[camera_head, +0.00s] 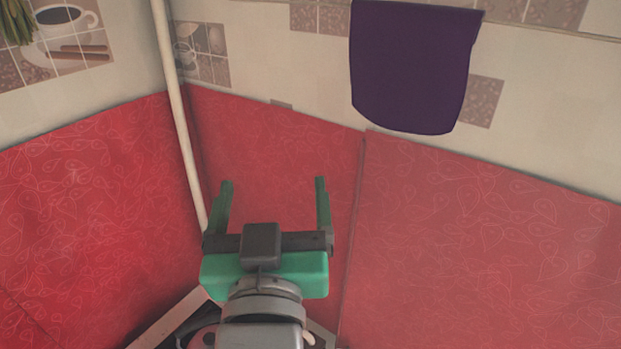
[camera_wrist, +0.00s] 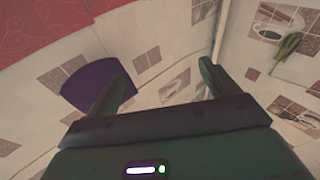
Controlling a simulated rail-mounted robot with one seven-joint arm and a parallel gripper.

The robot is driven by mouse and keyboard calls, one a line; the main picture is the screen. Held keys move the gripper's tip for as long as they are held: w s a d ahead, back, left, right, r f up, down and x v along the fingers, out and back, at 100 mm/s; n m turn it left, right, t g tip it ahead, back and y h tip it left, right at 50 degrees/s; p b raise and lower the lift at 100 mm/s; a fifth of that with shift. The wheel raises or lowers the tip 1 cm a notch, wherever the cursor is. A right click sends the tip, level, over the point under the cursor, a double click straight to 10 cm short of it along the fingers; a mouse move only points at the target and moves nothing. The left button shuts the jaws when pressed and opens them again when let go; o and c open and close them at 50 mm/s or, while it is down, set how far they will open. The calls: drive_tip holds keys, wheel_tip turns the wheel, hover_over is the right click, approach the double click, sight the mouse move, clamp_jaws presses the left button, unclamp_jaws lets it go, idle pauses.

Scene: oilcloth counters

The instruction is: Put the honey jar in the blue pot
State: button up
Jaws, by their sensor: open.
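My gripper (camera_head: 272,185) is green, open and empty, in the lower middle of the head view, above the red patterned counters. I see no honey jar and no blue pot in either view.
Red oilcloth counters (camera_head: 490,240) fill the lower part of the head view, bare where visible. A pale vertical pipe (camera_head: 178,110) stands at the corner, left of my gripper. A dark purple cloth (camera_head: 412,68) hangs on the tiled wall (camera_head: 270,70).

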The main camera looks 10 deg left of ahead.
drive_tip(key=s+d+r+m+t+h, duration=0.2)
drive_tip(key=s+d+r+t, duration=0.3)
drive_tip(key=s+d+r, duration=0.3)
wheel_tip(320, 180, up, 2)
drive_tip(key=shift+s+r+h, duration=0.1)
drive_tip(key=shift+s+h, duration=0.3)
drive_tip(key=shift+s, duration=0.65)
wheel_tip(320, 180, up, 14)
drive_tip(key=p, duration=1.4)
wheel_tip(320, 180, down, 50)
drive_tip(key=b, duration=5)
drive_tip(key=shift+d+f, duration=0.2)
drive_tip(key=shift+d, duration=0.05)
